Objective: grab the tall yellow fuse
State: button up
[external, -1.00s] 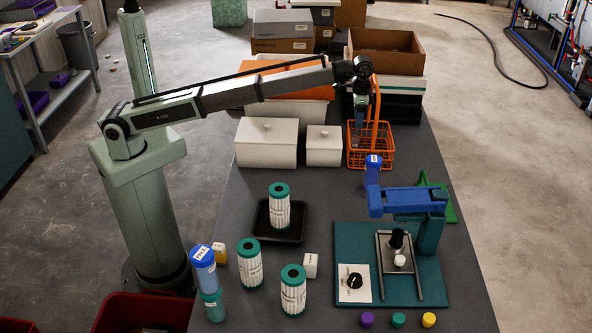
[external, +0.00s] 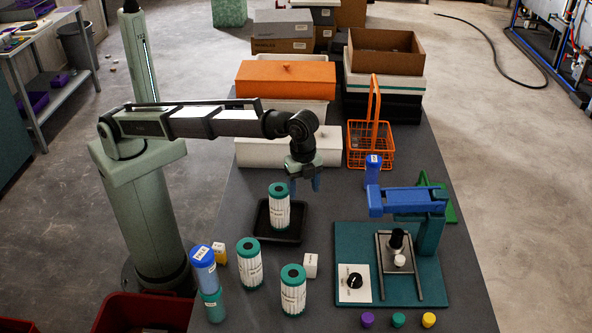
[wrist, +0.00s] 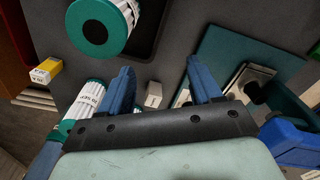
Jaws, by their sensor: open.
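A small yellow block with a white labelled end (external: 219,254) stands on the table at the left, just behind the blue-and-teal cylinder; it best fits the yellow fuse. In the wrist view the yellow block (wrist: 46,71) is at the left, outside my fingers. My gripper (external: 304,185) is open and empty above the table, beside and behind the filter cartridge on the black tray. Its blue fingers (wrist: 163,80) point at the scene in the wrist view, with a white block (wrist: 153,95) showing between them, lower down.
White-and-teal filter cartridges (external: 249,265) stand near the yellow block, one on a black tray (external: 262,222). The blue-and-teal cylinder (external: 203,268) stands close in front of it. A teal fixture board (external: 350,240) is at the right. Small purple, teal and yellow caps (external: 429,320) sit at the front edge.

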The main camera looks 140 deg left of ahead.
jog(key=s+d+m, duration=0.1)
jog(key=d+m, duration=0.3)
jog(key=d, duration=0.9)
jog(key=m, duration=0.3)
send_over(220, 254)
jog(key=s+a, duration=0.1)
jog(key=a, duration=0.1)
jog(key=f, duration=0.1)
jog(key=shift+s+d+f, duration=0.25)
jog(key=shift+d+f, duration=0.05)
jog(key=shift+d, duration=0.25)
jog(key=shift+d+f, duration=0.15)
jog(key=shift+f, duration=6.6)
jog(key=shift+c, duration=0.3)
jog(key=c, duration=1)
jog(key=shift+r, duration=0.15)
